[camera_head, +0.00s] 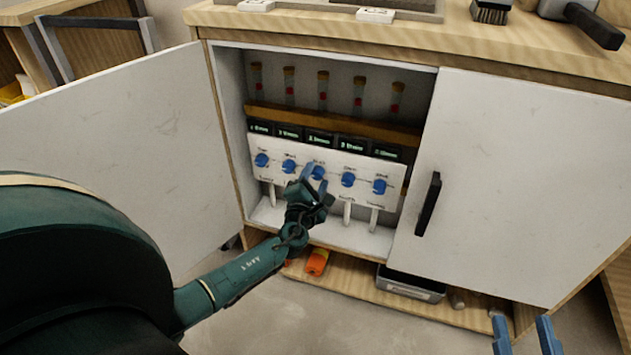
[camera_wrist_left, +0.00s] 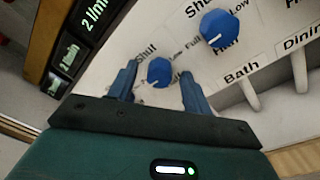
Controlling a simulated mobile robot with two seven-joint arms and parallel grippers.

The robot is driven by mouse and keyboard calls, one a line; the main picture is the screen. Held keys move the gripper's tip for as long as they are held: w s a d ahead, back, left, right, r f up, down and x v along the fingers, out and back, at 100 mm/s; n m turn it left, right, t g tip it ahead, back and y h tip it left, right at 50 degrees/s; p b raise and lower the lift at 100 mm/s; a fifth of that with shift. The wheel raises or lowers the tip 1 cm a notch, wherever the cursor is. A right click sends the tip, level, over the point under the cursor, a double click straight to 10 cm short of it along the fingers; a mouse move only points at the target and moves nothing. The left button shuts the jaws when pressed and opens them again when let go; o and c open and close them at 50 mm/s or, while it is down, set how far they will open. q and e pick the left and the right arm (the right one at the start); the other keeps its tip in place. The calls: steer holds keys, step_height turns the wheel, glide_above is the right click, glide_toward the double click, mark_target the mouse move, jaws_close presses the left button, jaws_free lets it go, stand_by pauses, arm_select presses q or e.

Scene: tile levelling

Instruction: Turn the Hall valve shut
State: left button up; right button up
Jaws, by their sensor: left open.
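A white panel (camera_head: 325,195) inside the open cabinet carries a row of several blue valve knobs, with labels too small to read in the head view. My left gripper (camera_head: 313,180) is at the middle knob (camera_head: 318,172). In the left wrist view its open fingers stand on either side of a blue knob (camera_wrist_left: 159,71), with gaps visible. "Shut", "Low" and "Full" are printed around that knob; its room name is hidden. A neighbouring knob (camera_wrist_left: 217,27) has "Bath" nearby, and "Dining" is further right. My right gripper (camera_head: 523,335) is open and empty at the lower right.
Small displays (camera_head: 320,138) sit above the panel, with glass flow tubes (camera_head: 322,92) behind. White pipes (camera_head: 347,213) hang below. Cabinet doors stand left (camera_head: 110,150) and right (camera_head: 525,180). An orange object (camera_head: 317,262) and a grey box (camera_head: 410,285) lie on the low shelf.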

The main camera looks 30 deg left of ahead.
arm_select(q)
steer(key=c, duration=1)
steer(key=shift+n, duration=0.3)
